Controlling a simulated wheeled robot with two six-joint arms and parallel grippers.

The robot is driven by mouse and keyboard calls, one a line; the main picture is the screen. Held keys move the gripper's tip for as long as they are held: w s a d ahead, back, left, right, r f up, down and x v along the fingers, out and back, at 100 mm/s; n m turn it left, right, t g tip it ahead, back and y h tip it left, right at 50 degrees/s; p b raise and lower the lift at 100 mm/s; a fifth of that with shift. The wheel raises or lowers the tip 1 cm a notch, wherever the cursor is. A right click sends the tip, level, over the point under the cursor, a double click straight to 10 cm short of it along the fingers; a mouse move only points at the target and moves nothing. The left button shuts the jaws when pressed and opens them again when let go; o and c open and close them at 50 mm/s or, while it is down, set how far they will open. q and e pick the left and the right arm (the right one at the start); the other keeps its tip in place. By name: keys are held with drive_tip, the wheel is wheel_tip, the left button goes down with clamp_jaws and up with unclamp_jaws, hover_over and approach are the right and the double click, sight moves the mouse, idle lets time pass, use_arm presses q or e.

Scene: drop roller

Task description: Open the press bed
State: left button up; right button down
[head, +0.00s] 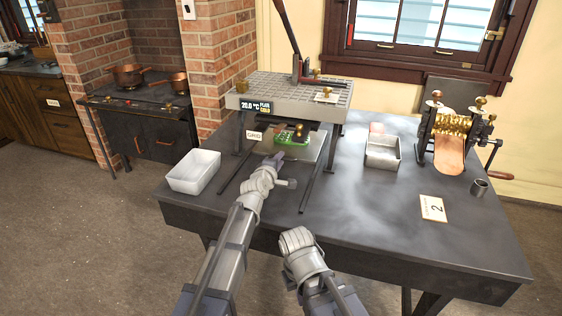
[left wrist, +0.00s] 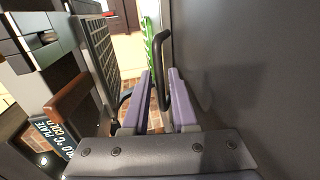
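The press (head: 290,97) stands on the dark table, with a grid-topped plate and a tall dark lever. Its display reads 20.0 °C, plate cold. My left gripper (head: 279,157) is at the bed's front. In the left wrist view its two purple fingers (left wrist: 162,80) are apart, with a dark bent handle (left wrist: 164,62) between them; I cannot tell whether they touch it. The green piece also shows there (left wrist: 151,42). My right wrist shows low in the head view; its fingers do not.
A white bin (head: 194,172) is left of the press. The table's front middle is clear.

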use_arm(q)
drive_tip(key=shift+x, duration=0.9)
drive_tip(key=shift+s, duration=0.1)
drive_tip(key=shift+c, duration=0.2)
clamp_jaws()
idle(0.4)
